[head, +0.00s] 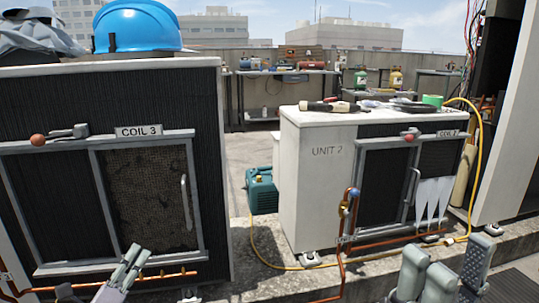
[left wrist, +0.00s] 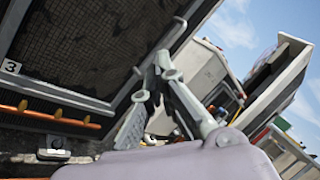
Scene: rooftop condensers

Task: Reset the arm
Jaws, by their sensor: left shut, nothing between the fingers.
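My left gripper (head: 131,262) shows at the bottom left of the head view, with its two slim grey fingers side by side and nothing between them. It is in front of the lower part of the COIL 3 condenser (head: 215,160). In the left wrist view the left gripper (left wrist: 155,85) reaches up past the dark mesh panel, tilted in the picture. My right gripper (head: 455,262) is at the bottom right of the head view. Its thick grey finger pads stand apart with no object visible between them.
A copper pipe (head: 160,275) runs low along COIL 3. A blue hard hat (head: 138,27) sits on top. UNIT 2 (head: 318,185) stands right of centre with tools on it; a yellow hose (head: 478,150) loops around it. A teal machine (head: 262,190) stands between the units.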

